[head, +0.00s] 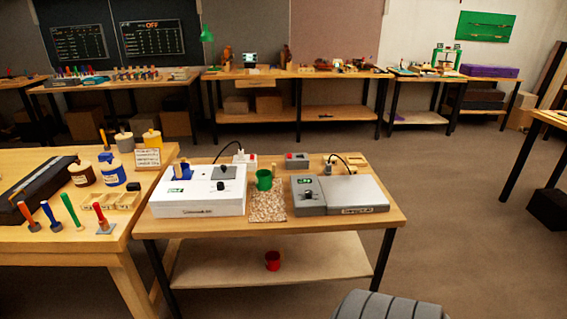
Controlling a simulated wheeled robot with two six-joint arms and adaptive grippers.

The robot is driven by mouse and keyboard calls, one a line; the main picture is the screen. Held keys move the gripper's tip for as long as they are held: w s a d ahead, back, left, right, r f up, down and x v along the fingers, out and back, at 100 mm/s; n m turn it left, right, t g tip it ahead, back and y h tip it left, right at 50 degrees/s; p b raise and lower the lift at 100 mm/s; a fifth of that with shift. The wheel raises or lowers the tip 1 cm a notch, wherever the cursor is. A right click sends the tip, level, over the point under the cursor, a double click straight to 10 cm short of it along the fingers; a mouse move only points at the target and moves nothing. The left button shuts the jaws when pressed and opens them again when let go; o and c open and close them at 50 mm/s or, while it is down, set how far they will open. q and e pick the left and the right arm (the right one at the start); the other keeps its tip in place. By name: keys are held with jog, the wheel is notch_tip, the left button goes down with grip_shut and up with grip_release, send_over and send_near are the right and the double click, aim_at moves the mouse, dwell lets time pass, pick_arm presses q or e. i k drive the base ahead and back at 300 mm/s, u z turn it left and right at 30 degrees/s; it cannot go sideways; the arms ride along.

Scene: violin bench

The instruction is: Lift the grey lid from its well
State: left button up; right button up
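A grey square lid (231,174) with a dark knob lies on the top right of a white appliance (197,205). The lid appears seated flat. The well is hidden under it. The white appliance stands on the left of the small wooden table (268,230). A blue part (182,171) is at the top left of the appliance, and a dial (221,186) is at the front.
A green cup (264,180) stands on a speckled mat (268,204) to the right of the white appliance. A grey appliance (340,194) is further right. A red cup (272,261) sits on the lower shelf. A bench with jars and tools (80,205) adjoins on the left. Open floor lies right.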

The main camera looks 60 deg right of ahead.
aim_at(224, 172)
jog(key=z, duration=1.2)
jog(key=k, duration=0.35)
jog(key=z, duration=1.45)
jog(key=i, duration=1.5)
jog(key=u, duration=0.65)
